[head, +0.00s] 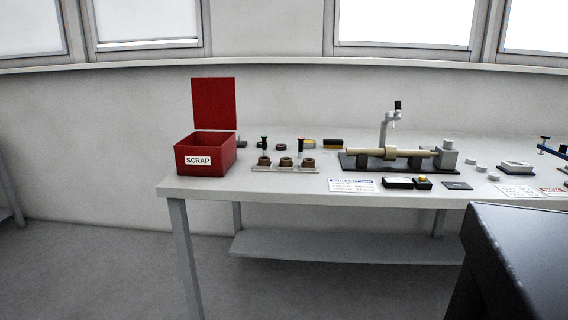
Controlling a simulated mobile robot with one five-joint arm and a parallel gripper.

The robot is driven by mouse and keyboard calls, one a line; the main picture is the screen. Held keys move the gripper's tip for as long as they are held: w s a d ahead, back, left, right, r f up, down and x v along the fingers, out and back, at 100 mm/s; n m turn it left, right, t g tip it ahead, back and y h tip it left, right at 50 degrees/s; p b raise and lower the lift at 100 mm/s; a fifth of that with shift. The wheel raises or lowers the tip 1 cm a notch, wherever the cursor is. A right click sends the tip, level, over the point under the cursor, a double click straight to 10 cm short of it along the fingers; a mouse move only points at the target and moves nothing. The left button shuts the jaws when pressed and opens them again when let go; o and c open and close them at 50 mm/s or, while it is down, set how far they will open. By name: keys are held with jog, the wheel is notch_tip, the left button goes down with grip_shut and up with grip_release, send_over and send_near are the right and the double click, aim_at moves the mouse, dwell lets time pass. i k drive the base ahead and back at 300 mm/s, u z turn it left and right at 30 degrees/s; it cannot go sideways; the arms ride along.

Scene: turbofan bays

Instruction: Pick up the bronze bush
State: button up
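Three small brown, bronze-looking bushes stand in a row on a pale strip-like tray (285,170) on the bench: a left one (264,161), a middle one (286,162) and a right one (308,163). I cannot tell which of them the task means. A tan collar (390,153) also sits around a long tan shaft in a dark fixture to the right. My gripper is not in view.
A red SCRAP box (205,158) with its lid up stands at the bench's left end. A green-topped plug gauge-like piece (264,143) and a red-topped one (300,146) stand behind the bushes. The fixture (372,163), labels and small blocks fill the right.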

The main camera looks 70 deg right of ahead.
aim_at(263, 161)
jog(key=z, duration=0.9)
jog(key=i, duration=1)
jog(key=u, duration=0.05)
